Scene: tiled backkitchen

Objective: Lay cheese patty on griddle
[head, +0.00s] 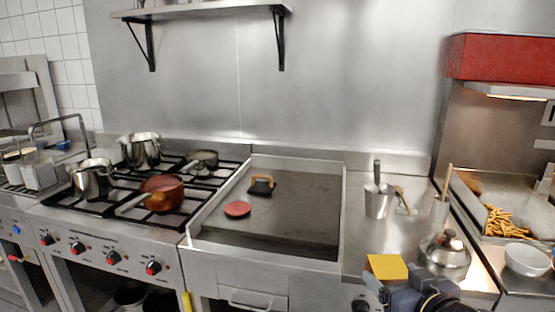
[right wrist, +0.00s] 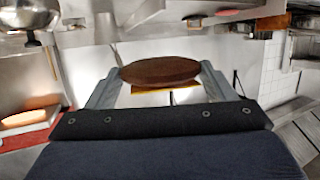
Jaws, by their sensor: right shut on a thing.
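The cheese patty (head: 387,267) shows as a yellow square slice in the head view, at the lower right. In the right wrist view it is a brown round patty (right wrist: 160,72) with a yellow edge along one side. My right gripper (head: 392,276) is shut on it, and the patty sits between both fingers in the right wrist view. The gripper is in front of the counter, right of the griddle (head: 300,207) and nearer to me. The griddle is a flat dark plate with raised metal sides. My left gripper is not in view.
A pinkish-red patty (head: 237,208) and a press with a tan handle (head: 261,185) are on the griddle's left part; its right part is bare. A burner stove with pots (head: 163,193) stands left. A metal container (head: 379,200) and a lidded pot (head: 444,256) stand right.

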